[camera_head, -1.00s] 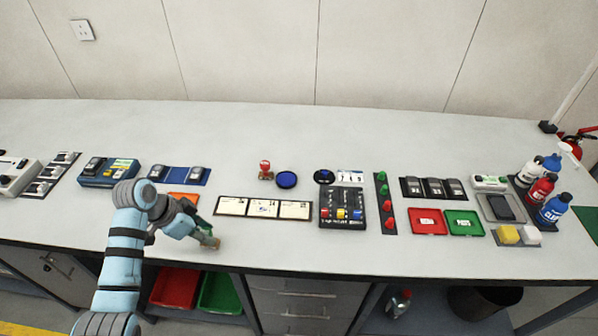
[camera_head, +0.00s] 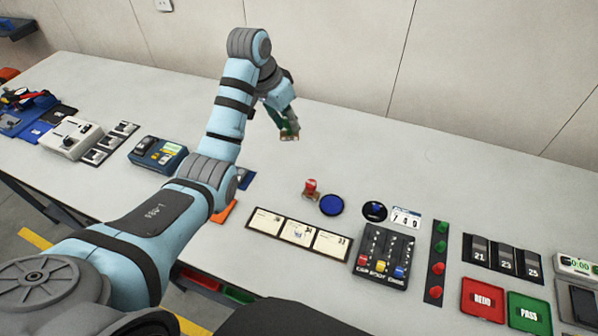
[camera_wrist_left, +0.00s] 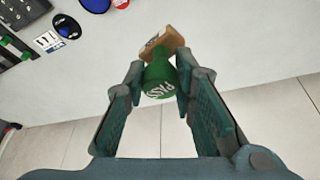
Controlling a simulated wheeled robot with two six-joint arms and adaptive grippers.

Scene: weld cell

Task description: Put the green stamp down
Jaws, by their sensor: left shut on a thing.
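The green stamp (camera_wrist_left: 160,80) has a green handle with white lettering and a brown base. It is between the fingers of my left gripper (camera_wrist_left: 155,85), which is shut on it. In the head view my left gripper (camera_head: 284,118) is over the back part of the table, and the stamp's base (camera_head: 289,137) shows below the fingers. I cannot tell whether the base touches the table. A red stamp (camera_head: 311,188) stands on the table next to a blue round pad (camera_head: 331,205). My right gripper is not in view.
Three cards (camera_head: 298,231) lie in a black frame, with a black slider panel (camera_head: 383,256) to their right. A red tray (camera_head: 483,298) and a green tray (camera_head: 529,315) are at the front right. The back of the table (camera_head: 400,160) is clear.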

